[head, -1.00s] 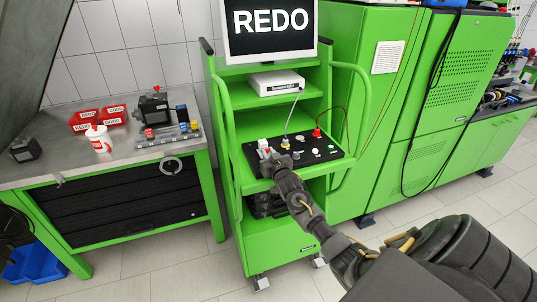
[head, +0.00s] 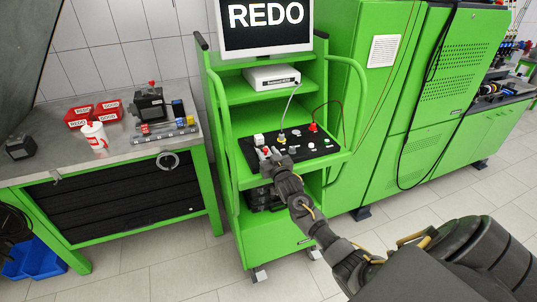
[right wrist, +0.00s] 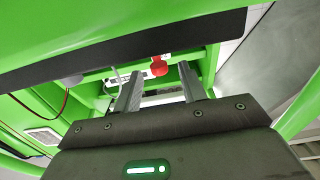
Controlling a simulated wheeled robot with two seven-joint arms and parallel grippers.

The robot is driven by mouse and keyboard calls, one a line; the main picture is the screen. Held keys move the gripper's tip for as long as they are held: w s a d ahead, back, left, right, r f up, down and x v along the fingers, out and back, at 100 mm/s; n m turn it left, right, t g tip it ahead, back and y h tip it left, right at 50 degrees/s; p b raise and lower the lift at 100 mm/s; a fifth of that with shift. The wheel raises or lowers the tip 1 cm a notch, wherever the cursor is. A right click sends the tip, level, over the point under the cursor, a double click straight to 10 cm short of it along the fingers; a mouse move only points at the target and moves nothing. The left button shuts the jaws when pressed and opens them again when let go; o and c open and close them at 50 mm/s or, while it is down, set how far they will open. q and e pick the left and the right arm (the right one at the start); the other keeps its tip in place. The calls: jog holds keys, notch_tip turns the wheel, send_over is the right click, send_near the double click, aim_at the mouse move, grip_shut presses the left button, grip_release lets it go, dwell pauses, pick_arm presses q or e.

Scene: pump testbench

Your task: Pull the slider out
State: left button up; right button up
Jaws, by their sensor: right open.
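The black control panel (head: 320,147) lies on the middle shelf of the green cart (head: 245,215). My right gripper (head: 268,154) is at the panel's front left corner in the head view. In the right wrist view its two fingers (right wrist: 159,85) are apart. A red knob-like part (right wrist: 158,67) shows between and beyond the fingertips, with no visible contact. I cannot tell whether this red part is the slider. A small white block (head: 259,139) stands on the panel just behind the gripper. The gripper hides part of that corner. My left gripper is not in view.
A monitor reading REDO (head: 266,22) and a white box (head: 271,76) sit above the panel. Green side rails flank the cart. A workbench (head: 60,175) stands left, a green cabinet (head: 385,110) right.

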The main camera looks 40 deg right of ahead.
jog(key=b+v, duration=0.2)
jog(key=v, duration=0.9)
jog(key=shift+b, duration=0.35)
jog(key=shift+w, duration=0.1)
